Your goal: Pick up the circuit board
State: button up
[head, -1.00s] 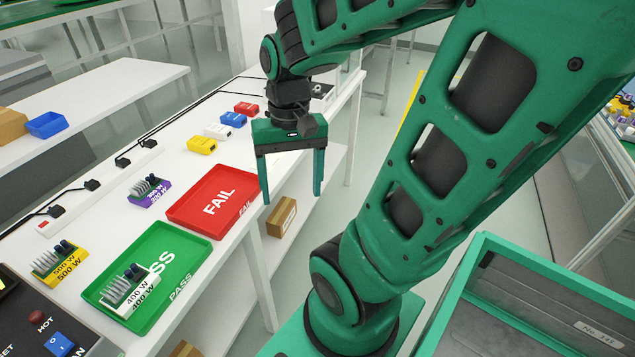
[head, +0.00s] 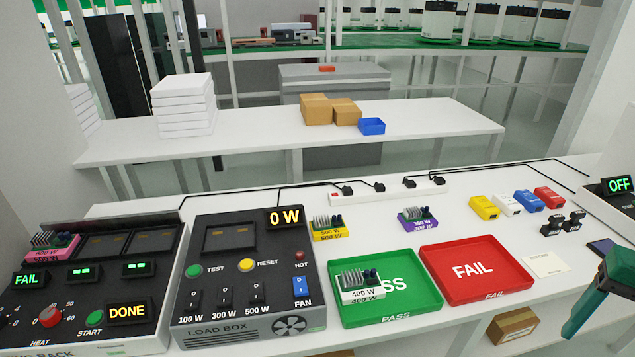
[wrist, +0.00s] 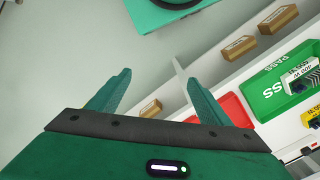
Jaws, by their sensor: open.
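Several circuit boards with silver fins show in the head view. One on a white base marked 400 W (head: 362,287) sits in the green PASS tray (head: 425,308). One on a yellow base marked 500 W (head: 330,230) and one on a purple base (head: 417,219) stand on the table behind the trays. One on a pink base (head: 52,245) sits in the rack at far left. My gripper (wrist: 158,80) is open and empty; in the head view only part of it (head: 590,298) shows at the right edge. The wrist view also shows the 400 W board (wrist: 299,77), well right of the fingers.
A red FAIL tray (head: 515,287) lies right of the PASS tray. The load box (head: 243,290) reads 0 W; the rack (head: 95,320) shows FAIL and DONE. Small coloured boxes (head: 508,204) and a power strip (head: 385,190) lie behind. Cardboard boxes (head: 512,326) sit on the lower shelf.

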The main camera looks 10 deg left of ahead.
aim_at(46, 247)
jog(key=u, duration=1.9)
